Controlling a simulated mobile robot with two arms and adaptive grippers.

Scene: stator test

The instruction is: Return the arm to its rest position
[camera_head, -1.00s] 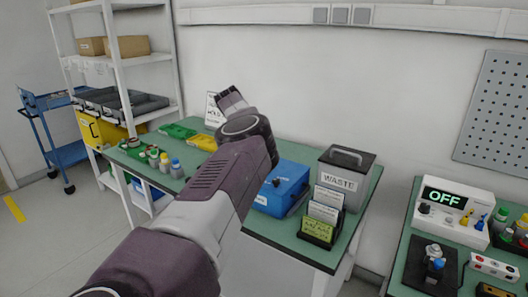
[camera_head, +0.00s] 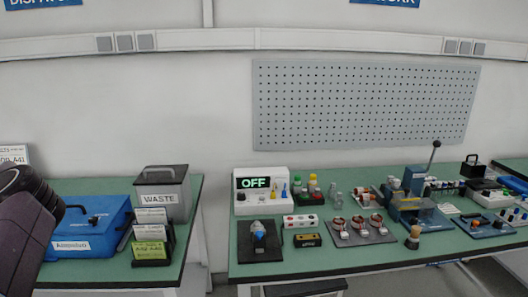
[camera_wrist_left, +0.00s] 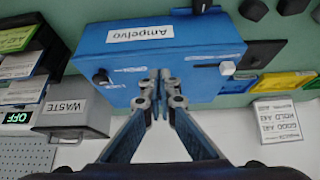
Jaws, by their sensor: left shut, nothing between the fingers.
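My left arm (camera_head: 25,215) stands at the left edge of the head view, left of a blue box; its gripper is hidden or out of frame there. In the left wrist view my left gripper (camera_wrist_left: 158,82) is shut and empty. Its fingertips appear in front of the blue box (camera_wrist_left: 190,45), which carries a white label. The box also shows in the head view (camera_head: 108,218) on the left green table. I cannot tell whether the fingertips touch it. My right gripper is in neither view.
A grey WASTE bin (camera_head: 164,190) and card holders (camera_head: 152,238) stand right of the box. A gap separates the left table from the right bench (camera_head: 330,261). The bench holds an OFF tester (camera_head: 270,188) and several parts. A pegboard (camera_head: 365,104) hangs behind.

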